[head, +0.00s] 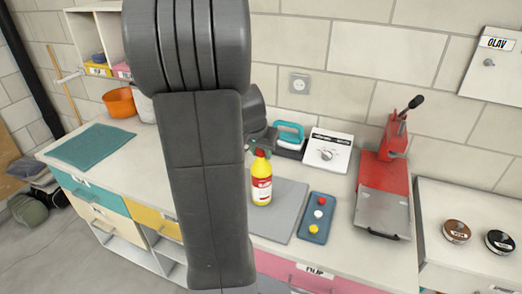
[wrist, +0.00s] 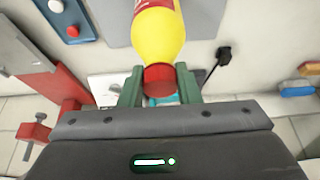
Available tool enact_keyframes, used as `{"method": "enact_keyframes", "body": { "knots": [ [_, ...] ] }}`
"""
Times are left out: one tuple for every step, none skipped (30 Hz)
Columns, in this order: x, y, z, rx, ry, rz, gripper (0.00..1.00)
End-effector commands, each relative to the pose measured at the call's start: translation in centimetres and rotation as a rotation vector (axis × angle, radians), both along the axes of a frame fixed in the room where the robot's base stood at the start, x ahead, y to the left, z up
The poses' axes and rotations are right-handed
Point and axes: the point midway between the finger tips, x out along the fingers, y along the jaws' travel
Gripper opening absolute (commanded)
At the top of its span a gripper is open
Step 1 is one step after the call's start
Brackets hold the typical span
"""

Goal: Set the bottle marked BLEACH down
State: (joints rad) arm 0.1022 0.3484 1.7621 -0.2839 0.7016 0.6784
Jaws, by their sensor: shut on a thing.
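A yellow bottle (head: 261,188) with a red cap and a red and white label is upright over the grey mat (head: 288,205) on the counter. Its label text is too small to read. In the wrist view the bottle (wrist: 159,38) has its red cap between the two green fingers of my gripper (wrist: 159,74), which is shut on it. In the head view my arm hides part of the gripper. I cannot tell whether the bottle's base touches the mat.
Right of the bottle lies a blue panel (head: 317,218) with coloured buttons, then a red press (head: 384,180). Behind stand a white dial box (head: 327,151) and a teal-handled item (head: 290,135). A teal mat (head: 92,147) and orange pot (head: 119,101) are left.

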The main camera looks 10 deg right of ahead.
Motion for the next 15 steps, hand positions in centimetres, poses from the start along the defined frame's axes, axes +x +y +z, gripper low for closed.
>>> {"method": "enact_keyframes", "body": {
  "knots": [
    [0.07,-0.02,0.16,-0.001,-0.003,0.000,0.00],
    [0.07,-0.02,0.16,-0.001,-0.003,0.000,0.00],
    [0.07,-0.02,0.16,-0.001,-0.003,0.000,0.00],
    [0.07,-0.01,0.16,-0.001,-0.003,0.000,0.00],
    [0.07,-0.01,0.11,-0.001,-0.003,0.000,0.00],
    [0.06,-0.02,-0.01,-0.001,-0.003,0.000,0.00],
    [0.07,-0.01,-0.13,-0.001,-0.003,0.000,0.00],
    [0.07,-0.01,-0.23,-0.001,-0.003,0.000,0.00],
    [0.00,0.00,-0.27,0.000,0.000,-0.001,0.34],
    [0.00,0.00,-0.22,0.000,0.000,-0.001,0.40],
    [0.00,0.00,-0.21,0.000,0.000,-0.001,0.46],
    [0.00,0.00,-0.21,0.000,0.000,-0.001,0.52],
    [0.00,0.00,-0.21,0.000,0.000,-0.001,0.52],
    [0.00,0.00,-0.21,0.000,0.000,-0.001,0.52],
    [0.00,0.00,-0.21,0.000,0.000,-0.001,0.52]
  ]
}}
